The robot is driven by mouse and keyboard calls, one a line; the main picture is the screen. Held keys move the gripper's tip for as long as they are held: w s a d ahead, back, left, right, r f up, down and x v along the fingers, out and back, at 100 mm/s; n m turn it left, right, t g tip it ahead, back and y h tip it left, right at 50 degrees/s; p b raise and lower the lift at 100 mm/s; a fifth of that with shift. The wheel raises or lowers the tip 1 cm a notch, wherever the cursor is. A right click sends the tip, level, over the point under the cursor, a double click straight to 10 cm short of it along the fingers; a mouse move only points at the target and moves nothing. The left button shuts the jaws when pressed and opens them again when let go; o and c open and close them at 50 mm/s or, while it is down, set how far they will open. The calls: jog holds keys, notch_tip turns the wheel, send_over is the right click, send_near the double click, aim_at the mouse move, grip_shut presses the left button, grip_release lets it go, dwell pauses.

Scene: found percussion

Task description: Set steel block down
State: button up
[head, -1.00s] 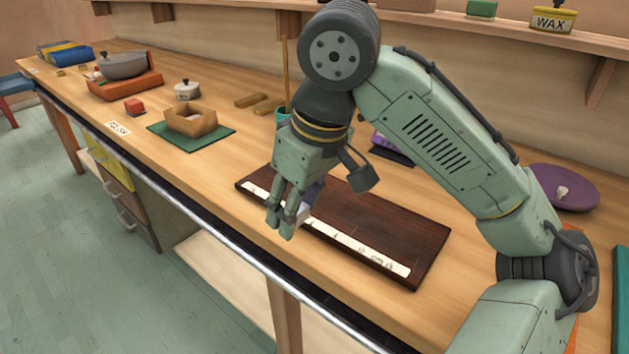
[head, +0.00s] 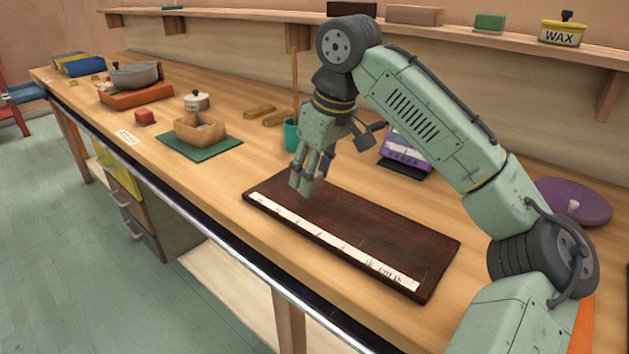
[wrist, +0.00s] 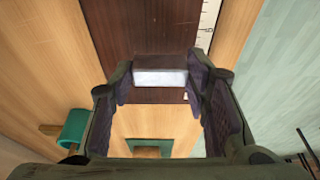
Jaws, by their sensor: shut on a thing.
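My gripper (head: 305,187) is above the left end of a dark wooden board (head: 370,235) with a white marked strip along its front edge. In the wrist view, the steel block (wrist: 160,72), a pale grey bar, sits between my gripper's two fingertips, and they are shut on it. The dark board (wrist: 150,30) lies behind the block in that view. In the head view my fingers hide the block. The gripper seems to be a little above the board; the exact gap cannot be told.
A teal cup (head: 291,135) and a purple device (head: 404,152) stand behind the board. A cardboard box (head: 200,133) on a green mat (head: 175,147) is to the left. A purple disc (head: 575,202) lies at right. Most of the board's top is clear.

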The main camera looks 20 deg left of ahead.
aim_at(318, 174)
jog(key=shift+w+a, duration=0.1)
jog(key=shift+w, duration=0.15)
jog(key=f+b, duration=0.1)
jog(key=w+f+b, duration=0.1)
jog(key=f+b, duration=0.1)
jog(key=shift+w+a+f, duration=0.1)
jog(key=shift+a+f, duration=0.05)
jog(key=shift+f, duration=0.05)
jog(key=shift+r, duration=0.1)
jog(key=shift+f, duration=0.2)
jog(key=o, duration=1.5)
jog(key=shift+f+b, duration=0.15)
jog(key=shift+b, duration=0.5)
